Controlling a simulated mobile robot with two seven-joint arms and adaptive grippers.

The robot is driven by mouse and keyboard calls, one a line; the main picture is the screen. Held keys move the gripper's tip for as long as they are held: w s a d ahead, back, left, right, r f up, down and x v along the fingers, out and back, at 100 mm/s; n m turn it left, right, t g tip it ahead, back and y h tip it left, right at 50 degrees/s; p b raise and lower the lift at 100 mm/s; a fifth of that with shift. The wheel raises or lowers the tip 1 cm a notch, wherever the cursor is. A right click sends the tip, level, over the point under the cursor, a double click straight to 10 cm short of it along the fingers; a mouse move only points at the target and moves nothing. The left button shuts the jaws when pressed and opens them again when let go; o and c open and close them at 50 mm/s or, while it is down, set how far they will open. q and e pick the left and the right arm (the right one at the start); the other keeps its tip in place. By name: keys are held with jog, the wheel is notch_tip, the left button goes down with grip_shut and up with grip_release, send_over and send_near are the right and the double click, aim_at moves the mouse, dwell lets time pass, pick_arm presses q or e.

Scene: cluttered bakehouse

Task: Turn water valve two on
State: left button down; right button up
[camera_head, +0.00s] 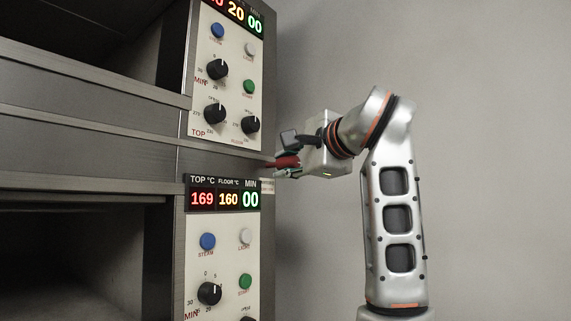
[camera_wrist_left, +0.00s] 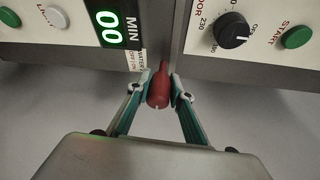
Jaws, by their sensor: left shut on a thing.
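The water valve has a red handle (camera_wrist_left: 158,88), seen in the left wrist view between the two fingers at the edge of the oven front. It also shows in the head view as a small red piece (camera_head: 286,162) beside the oven's side, between the upper and lower control panels. My left gripper (camera_wrist_left: 164,96) is shut on the red handle, one finger on each side. In the head view my left gripper (camera_head: 284,168) reaches the handle from the right. A label near the valve is partly hidden and I cannot read its number. My right gripper is not in view.
The upper control panel (camera_head: 233,78) and lower control panel (camera_head: 225,225) carry knobs and buttons close to the gripper. Dark oven openings (camera_head: 75,255) lie at the left. The plain wall (camera_head: 490,130) at the right leaves free room around my arm.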

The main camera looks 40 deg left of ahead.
pick_arm(q)
jog(key=c, duration=1.8)
grip_release()
jog(key=shift+d, duration=0.1)
jog(key=v, duration=0.7)
jog(key=shift+s+d, duration=0.1)
jog(key=shift+d, duration=0.05)
